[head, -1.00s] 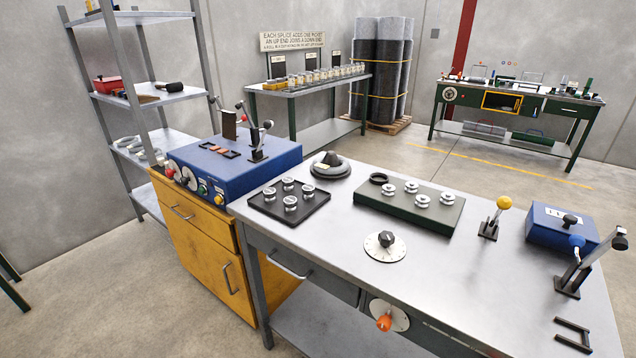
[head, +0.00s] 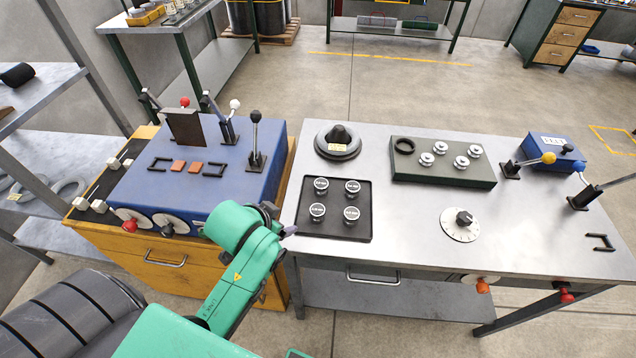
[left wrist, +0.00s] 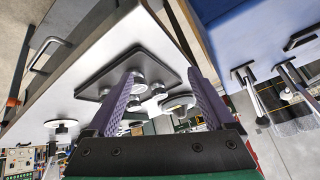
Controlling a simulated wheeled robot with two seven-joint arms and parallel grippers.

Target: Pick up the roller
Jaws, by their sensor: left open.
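Several silver rollers with labelled tops stand upright on a black tray (head: 336,231) at the left end of the steel bench, such as the near-right roller (head: 351,214) and the near-left roller (head: 317,211). More silver rollers (head: 460,162) stand on a dark green block at the back. My left gripper (head: 286,231) is just left of the black tray, apart from the rollers. In the left wrist view its purple fingers (left wrist: 161,73) are open and empty, with tray rollers (left wrist: 138,84) showing between them, farther off. My right gripper is out of view.
A blue control box (head: 200,190) with upright levers stands left of the tray. A dark domed round piece (head: 338,141) is behind the tray. A white dial (head: 460,224) and levers are to the right. Bare bench lies between tray and dial.

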